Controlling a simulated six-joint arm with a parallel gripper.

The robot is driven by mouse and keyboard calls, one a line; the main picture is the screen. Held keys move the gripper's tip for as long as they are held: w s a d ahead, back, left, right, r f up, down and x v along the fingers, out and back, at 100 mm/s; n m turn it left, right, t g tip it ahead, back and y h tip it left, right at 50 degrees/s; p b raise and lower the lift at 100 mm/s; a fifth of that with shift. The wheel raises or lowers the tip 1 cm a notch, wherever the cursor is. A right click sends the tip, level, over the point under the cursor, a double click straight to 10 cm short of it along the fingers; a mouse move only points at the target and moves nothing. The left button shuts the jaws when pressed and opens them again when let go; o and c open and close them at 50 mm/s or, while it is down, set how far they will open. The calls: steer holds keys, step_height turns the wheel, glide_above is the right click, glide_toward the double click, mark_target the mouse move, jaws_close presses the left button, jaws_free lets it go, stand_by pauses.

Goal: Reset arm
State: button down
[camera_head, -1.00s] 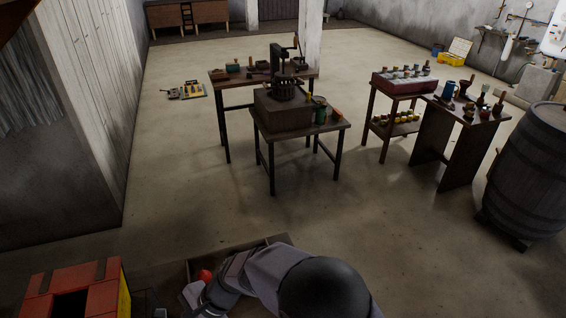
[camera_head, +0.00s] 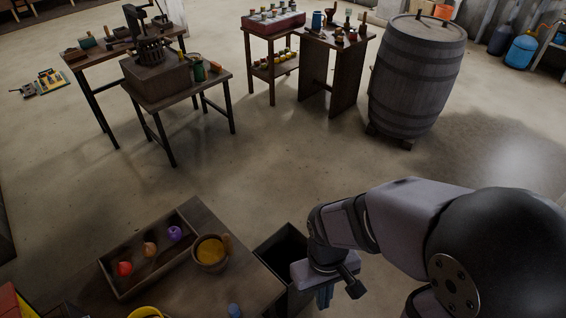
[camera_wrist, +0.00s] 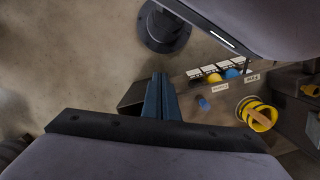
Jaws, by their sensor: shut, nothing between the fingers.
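My gripper (camera_head: 325,298) is at the lower right of the head view, pointing down beside an open dark bin (camera_head: 272,247) at the table's right edge. Its blue fingers (camera_wrist: 159,82) are shut together in the wrist view, with nothing between them. In the wrist view they hang in front of the table edge and the floor, apart from the objects on the table.
The near table (camera_head: 205,212) carries a wooden tray (camera_head: 112,272) with red, orange and purple pieces, and a bowl (camera_head: 211,264) with yellow contents. The wrist view shows a yellow container (camera_wrist: 247,107), a small blue piece (camera_wrist: 203,103) and coloured balls by white labels. A barrel (camera_head: 415,85) stands beyond.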

steer(key=w+d+r+m+t+b, duration=0.1)
steer(key=w+d+m, duration=0.3)
steer(key=d, duration=0.2)
steer(key=shift+d+r+t+y, duration=0.25)
steer(key=shift+t+y, duration=0.05)
stand_by(0.8)
